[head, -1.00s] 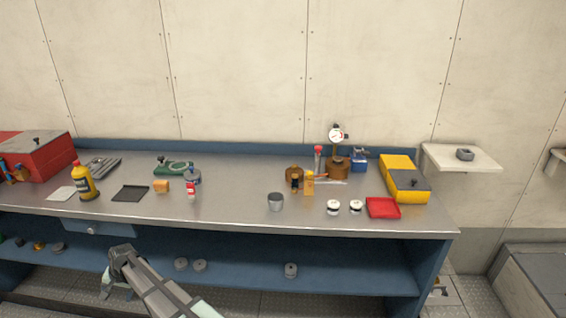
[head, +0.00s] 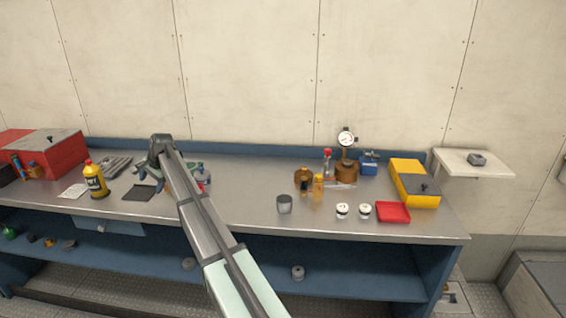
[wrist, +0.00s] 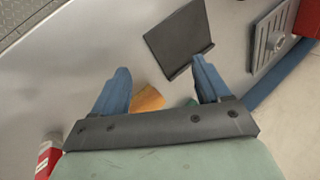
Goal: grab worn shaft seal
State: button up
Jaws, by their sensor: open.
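I cannot tell for sure which thing is the worn shaft seal. My gripper (head: 151,178) is open and empty above the left part of the bench. In the wrist view its blue fingers (wrist: 163,82) are spread, with an orange block (wrist: 147,97) visible below, between them. A black tray (wrist: 180,40) lies just beyond the fingertips.
The steel bench (head: 245,200) has clear room in its middle. A yellow bottle (head: 95,180) and red box (head: 45,155) stand left. My arm hides part of the bench.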

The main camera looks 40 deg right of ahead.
jog(key=s+d+r+m+g+h, duration=0.1)
jog(key=s+d+r, duration=0.1)
jog(key=d, duration=0.9)
jog(key=s+d+r+m+h, duration=0.1)
jog(key=d+r, duration=0.1)
jog(key=d, duration=0.9)
notch_tip(320, 180, up, 11)
jog(key=m+g+h, duration=0.1)
jog(key=m+g, duration=0.3)
jog(key=m, duration=0.4)
send_over(348, 161)
notch_tip(348, 161, down, 14)
jog(key=shift+r, duration=0.2)
jog(key=c, duration=1.2)
jog(key=shift+o, duration=0.2)
